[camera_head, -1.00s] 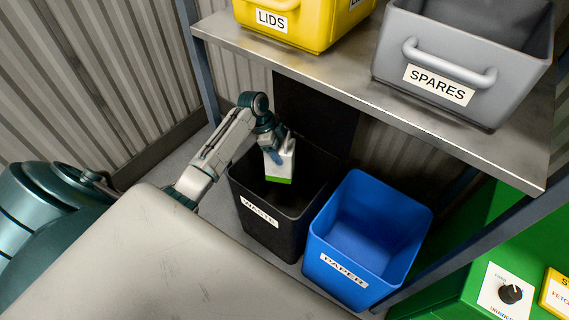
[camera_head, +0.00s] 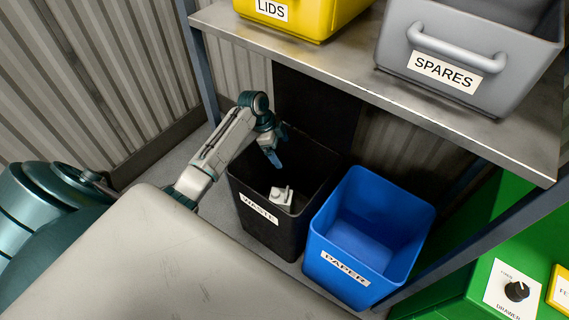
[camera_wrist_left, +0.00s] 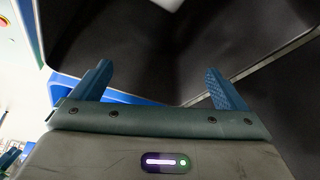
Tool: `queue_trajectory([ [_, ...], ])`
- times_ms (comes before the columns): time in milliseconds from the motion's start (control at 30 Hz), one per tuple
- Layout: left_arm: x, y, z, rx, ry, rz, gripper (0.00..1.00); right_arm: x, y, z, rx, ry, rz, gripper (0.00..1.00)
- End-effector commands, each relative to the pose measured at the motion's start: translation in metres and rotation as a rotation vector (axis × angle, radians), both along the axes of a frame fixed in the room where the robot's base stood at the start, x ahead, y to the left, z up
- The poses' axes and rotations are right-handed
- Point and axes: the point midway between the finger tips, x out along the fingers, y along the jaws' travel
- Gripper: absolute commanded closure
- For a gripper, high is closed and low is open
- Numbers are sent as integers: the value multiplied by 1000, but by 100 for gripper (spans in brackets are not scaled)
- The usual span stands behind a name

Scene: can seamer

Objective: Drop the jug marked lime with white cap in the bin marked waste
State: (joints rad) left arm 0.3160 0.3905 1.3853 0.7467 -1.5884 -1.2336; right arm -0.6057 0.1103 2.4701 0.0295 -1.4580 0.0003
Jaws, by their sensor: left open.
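The black bin marked WASTE (camera_head: 265,231) stands on the floor below the shelf. The white jug (camera_head: 282,196) is inside it, low down, with its top showing; its lime marking is hidden. In the left wrist view a small white piece of the jug (camera_wrist_left: 168,3) shows at the top edge. My left gripper (camera_head: 275,160) is over the bin's opening, above and apart from the jug. In the left wrist view its blue fingers (camera_wrist_left: 160,85) are spread with nothing between them. My right gripper is not in view.
A blue bin marked PAPER (camera_head: 345,272) stands right beside the waste bin. The metal shelf (camera_head: 330,75) above carries a yellow LIDS bin (camera_head: 300,22) and a grey SPARES bin (camera_head: 480,45). A green machine with a dial (camera_head: 516,291) is at lower right.

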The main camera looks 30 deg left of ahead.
Motion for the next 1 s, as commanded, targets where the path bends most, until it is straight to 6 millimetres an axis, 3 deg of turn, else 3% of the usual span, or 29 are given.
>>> queue_trajectory([
  [167, -1, 3, 6, 2, 1, 0, 6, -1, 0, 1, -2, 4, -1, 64],
  [600, -10, 25, 65, 2, -2, 0, 6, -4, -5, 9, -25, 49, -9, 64],
  [1000, -11, 27, 69, 0, 0, 0, 6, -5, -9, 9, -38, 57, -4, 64],
])
